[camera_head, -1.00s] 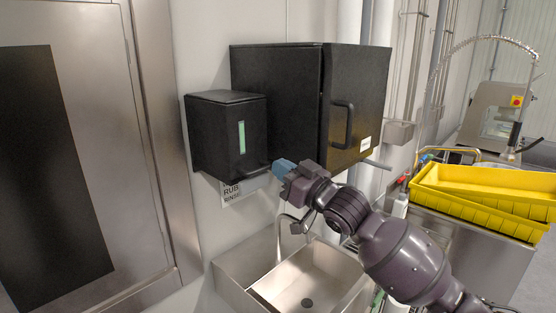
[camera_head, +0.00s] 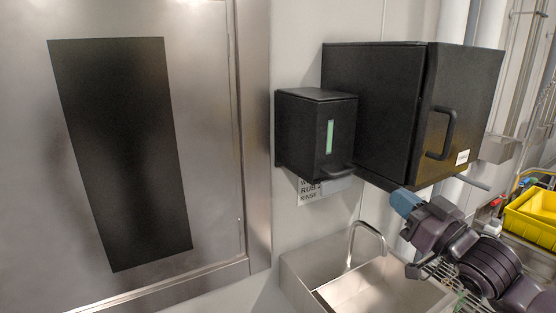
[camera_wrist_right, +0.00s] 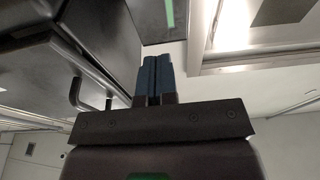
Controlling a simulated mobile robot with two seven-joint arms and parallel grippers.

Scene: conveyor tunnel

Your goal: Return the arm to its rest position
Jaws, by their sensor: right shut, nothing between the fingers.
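My right arm comes in from the lower right in the head view. Its gripper (camera_head: 405,203) has blue fingertips, is shut and empty, and appears just below the large black cabinet. In the right wrist view the two blue fingers (camera_wrist_right: 154,80) lie side by side, pressed together with nothing between them. The black soap dispenser (camera_head: 316,135) with a green strip is to the left of the gripper, apart from it. My left gripper is out of view.
The black cabinet (camera_head: 412,115) with a handle hangs on the wall above the gripper. A steel sink (camera_head: 350,285) with a curved tap (camera_head: 367,233) is below. A steel door (camera_head: 205,100) fills the left. Yellow trays (camera_head: 535,215) stand at the right edge.

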